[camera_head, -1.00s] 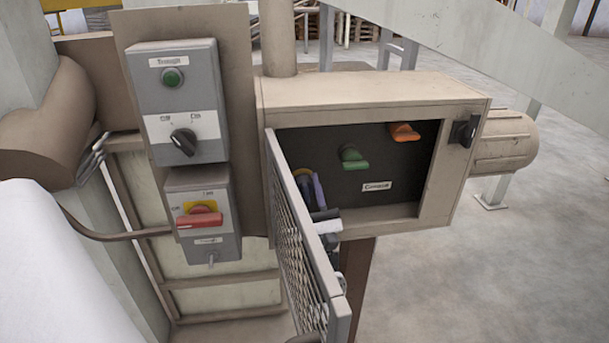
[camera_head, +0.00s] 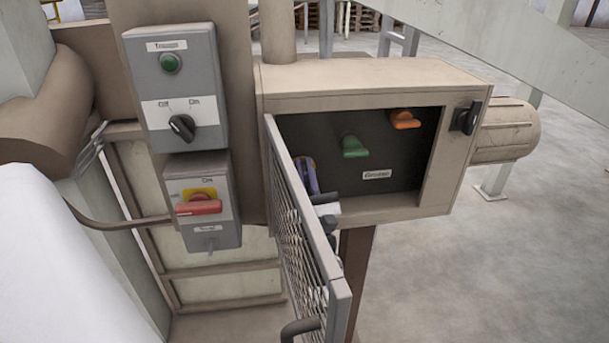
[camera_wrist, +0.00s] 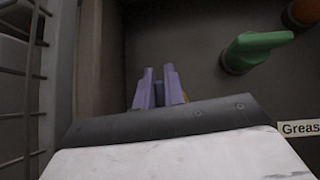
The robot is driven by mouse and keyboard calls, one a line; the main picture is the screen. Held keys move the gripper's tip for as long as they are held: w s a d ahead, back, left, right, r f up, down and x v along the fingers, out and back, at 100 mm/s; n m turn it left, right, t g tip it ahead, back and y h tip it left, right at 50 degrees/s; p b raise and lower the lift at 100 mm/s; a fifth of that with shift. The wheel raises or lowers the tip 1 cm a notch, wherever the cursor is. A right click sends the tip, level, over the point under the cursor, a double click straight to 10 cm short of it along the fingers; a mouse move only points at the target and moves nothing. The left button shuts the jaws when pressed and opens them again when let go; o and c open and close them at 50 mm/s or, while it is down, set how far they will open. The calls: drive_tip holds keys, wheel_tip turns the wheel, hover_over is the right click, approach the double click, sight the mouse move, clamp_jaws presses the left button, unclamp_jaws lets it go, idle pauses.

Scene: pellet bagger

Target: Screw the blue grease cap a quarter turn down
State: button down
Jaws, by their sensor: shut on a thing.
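The two purple fingers of my gripper (camera_wrist: 159,88) point into the open box at its left end. They are close together with a narrow gap between them. A small yellow-orange part (camera_wrist: 184,97) shows beside the right finger; it looks like a cap, mostly hidden by the fingers and wrist. My gripper also shows in the head view (camera_head: 306,175), partly behind the mesh door. I see no clearly blue cap. A green winged cap (camera_head: 354,147) and an orange one (camera_head: 404,119) sit to the right on the dark back panel, and the green one is in the wrist view (camera_wrist: 252,50).
The mesh door (camera_head: 305,250) stands open just left of my wrist. The beige box's frame (camera_head: 395,208) surrounds the opening, with a label (camera_head: 377,175) inside. Switch boxes with a black knob (camera_head: 182,127) and red handle (camera_head: 199,207) are at left. Floor at right is clear.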

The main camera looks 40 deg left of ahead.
sight(307, 179)
drive_tip(key=shift+f+m+t+h+b, duration=0.2)
drive_tip(key=shift+m+t+h+b, duration=0.35)
drive_tip(key=shift+m+b, duration=0.35)
drive_tip(key=shift+w+d+r+m+t+h+b, duration=0.1)
drive_tip(key=shift+r+m+t+h+b, duration=0.1)
drive_tip(key=shift+m+t+h+b, duration=0.3)
drive_tip(key=c, duration=1.5)
unclamp_jaws()
drive_tip(key=shift+y, duration=0.25)
drive_tip(key=b+v, duration=0.3)
drive_tip(key=v, duration=0.3)
drive_tip(key=shift+d+f, duration=0.2)
drive_tip(key=shift+f, duration=0.15)
drive_tip(key=shift+s+d+f+b, duration=0.15)
drive_tip(key=shift+s+d+b, duration=0.15)
drive_tip(key=shift+s, duration=0.1)
